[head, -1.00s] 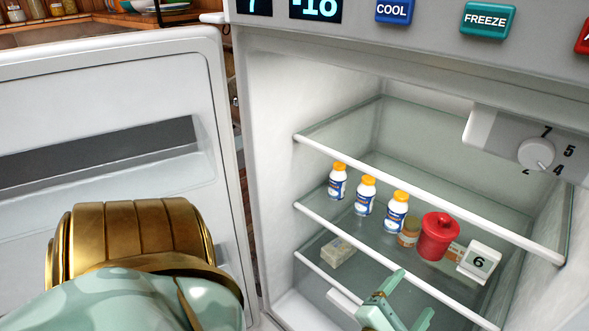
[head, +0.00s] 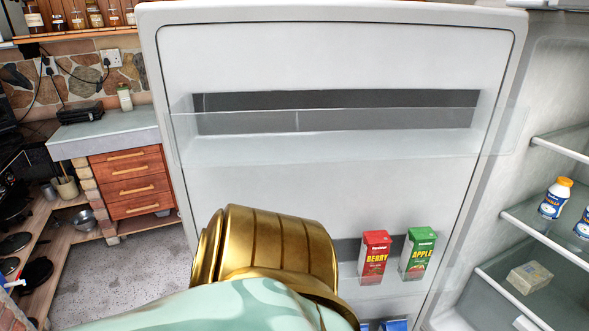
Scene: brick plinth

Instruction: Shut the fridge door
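The fridge door (head: 320,65) stands wide open in the head view, its inner side facing me, with clear shelves on it. The fridge interior (head: 560,90) shows at the right edge, with part of its glass shelves. My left arm, gold and pale green, crosses the bottom middle in front of the door. Its gripper is not visible, and I cannot tell whether the arm touches the door. My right gripper is out of view.
A red berry carton (head: 375,257) and a green apple carton (head: 417,254) stand in the lower door shelf. White bottles (head: 555,198) stand inside the fridge. A counter with wooden drawers (head: 132,185) is at the left. Grey floor (head: 125,268) is clear between counter and door.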

